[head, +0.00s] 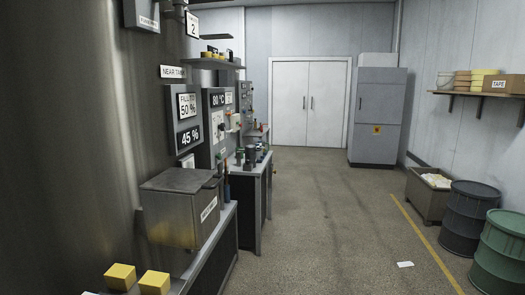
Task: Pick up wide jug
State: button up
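I cannot pick out a wide jug for certain. Several small dark items (250,155) stand on the farther bench at the left, too small to name. My gripper is not in view.
A metal box with a lid (180,208) and yellow blocks (121,276) sit on the near left bench. A dark drum (468,215), green drum (502,250) and open bin (428,195) line the right. The middle floor (330,220) is clear except for a paper scrap (405,264).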

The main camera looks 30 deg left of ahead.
aim_at(264, 148)
jog(key=i+j+u, duration=0.1)
jog(key=i+u, duration=0.4)
jog(key=i, duration=2.8)
jog(key=i+u, duration=0.1)
jog(key=i, duration=0.5)
jog(key=i+l+u, duration=0.15)
jog(key=i, duration=0.45)
jog(key=i+l+u, duration=0.1)
jog(key=i, duration=0.5)
